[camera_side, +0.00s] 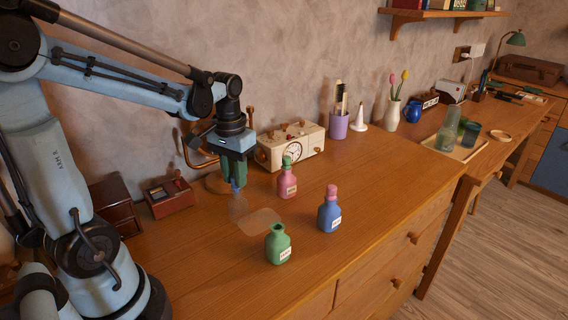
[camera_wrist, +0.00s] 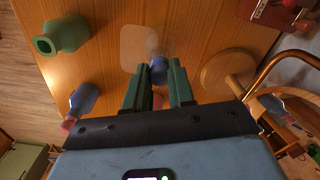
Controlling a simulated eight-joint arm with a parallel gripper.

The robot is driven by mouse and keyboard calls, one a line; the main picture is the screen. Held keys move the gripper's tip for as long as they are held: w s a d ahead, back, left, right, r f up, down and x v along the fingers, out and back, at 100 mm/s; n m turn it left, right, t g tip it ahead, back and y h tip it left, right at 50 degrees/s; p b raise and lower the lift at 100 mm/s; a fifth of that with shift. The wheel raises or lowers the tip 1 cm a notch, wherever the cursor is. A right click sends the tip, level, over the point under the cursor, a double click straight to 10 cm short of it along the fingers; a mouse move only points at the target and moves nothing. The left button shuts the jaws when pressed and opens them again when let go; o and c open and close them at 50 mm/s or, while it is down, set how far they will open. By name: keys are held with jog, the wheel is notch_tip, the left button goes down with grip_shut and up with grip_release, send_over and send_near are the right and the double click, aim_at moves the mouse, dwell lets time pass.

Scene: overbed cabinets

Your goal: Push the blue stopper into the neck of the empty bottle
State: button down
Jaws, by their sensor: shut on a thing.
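My gripper (camera_side: 235,184) is shut on the small blue stopper (camera_side: 236,187), holding it above the desk behind and left of the bottles. In the wrist view the stopper (camera_wrist: 158,70) shows between the green fingers (camera_wrist: 158,88). The green bottle (camera_side: 278,246) stands upright at the front with a bare, open neck; it also shows at upper left in the wrist view (camera_wrist: 62,36). It is well apart from the stopper. A blue bottle (camera_side: 329,216) with a pink stopper and a pink bottle (camera_side: 287,185) with a green stopper stand upright nearby.
A pale, see-through patch (camera_side: 262,221) lies on the desk beside the green bottle. A red box (camera_side: 168,197) is left of my gripper. The desk right of the blue bottle is clear.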

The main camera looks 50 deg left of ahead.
jog(key=shift+f, duration=0.5)
jog(key=c, duration=0.9)
grip_release()
notch_tip(320, 180, up, 12)
jog(key=shift+r, duration=0.1)
